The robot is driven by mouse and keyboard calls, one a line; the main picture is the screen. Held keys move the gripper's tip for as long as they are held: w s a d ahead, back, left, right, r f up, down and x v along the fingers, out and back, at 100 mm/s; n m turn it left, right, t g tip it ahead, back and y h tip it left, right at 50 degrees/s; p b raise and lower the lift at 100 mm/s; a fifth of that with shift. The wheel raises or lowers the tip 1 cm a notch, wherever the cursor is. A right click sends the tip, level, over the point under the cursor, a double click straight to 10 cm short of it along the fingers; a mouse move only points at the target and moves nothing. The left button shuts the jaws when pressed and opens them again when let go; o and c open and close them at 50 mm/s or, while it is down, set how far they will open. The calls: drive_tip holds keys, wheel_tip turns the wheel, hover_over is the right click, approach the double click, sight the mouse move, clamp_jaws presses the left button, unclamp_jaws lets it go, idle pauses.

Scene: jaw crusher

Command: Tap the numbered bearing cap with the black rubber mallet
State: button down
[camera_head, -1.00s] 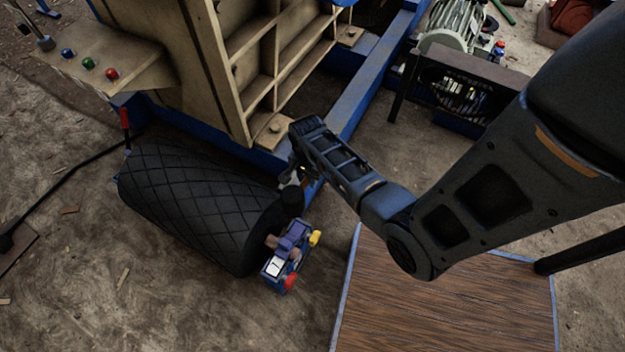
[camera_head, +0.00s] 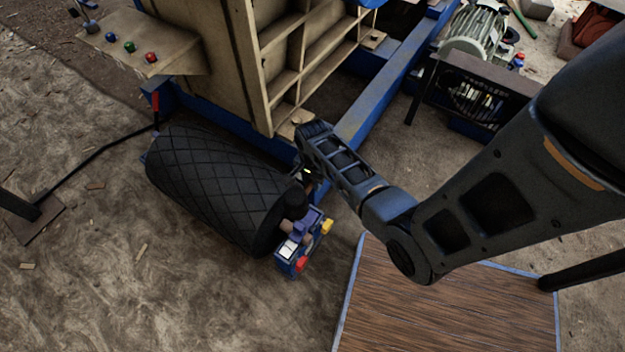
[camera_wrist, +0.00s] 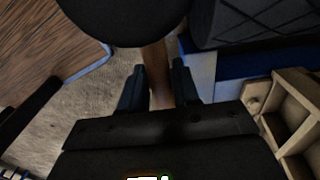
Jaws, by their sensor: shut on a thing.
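My gripper (camera_wrist: 158,88) is shut on the wooden handle of the black rubber mallet. In the wrist view the mallet's round black head (camera_wrist: 125,18) is beyond my fingertips. In the head view the dark mallet head (camera_head: 295,203) is at the roller's near end, just above the bearing housing; I cannot tell whether they touch. The bearing cap (camera_head: 312,220) is purple on a blue block, with a white plate (camera_head: 288,249), a red part and a yellow part. Any number is too small to read. My gripper (camera_head: 304,178) is partly hidden by my wrist.
A black diamond-patterned roller (camera_head: 215,188) lies left of the bearing. Behind it stands the beige crusher body (camera_head: 225,60) on a blue frame (camera_head: 385,90). A motor (camera_head: 475,35) is at the back right. A wooden-topped platform (camera_head: 440,310) is at front right. The ground at front left is mostly clear.

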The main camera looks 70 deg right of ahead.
wheel_tip(320, 180, down, 13)
drive_tip(key=b, duration=1)
wheel_tip(320, 180, up, 6)
drive_tip(key=p, duration=0.6)
drive_tip(key=shift+r, duration=0.1)
wheel_tip(320, 180, up, 10)
drive_tip(key=p, duration=0.8)
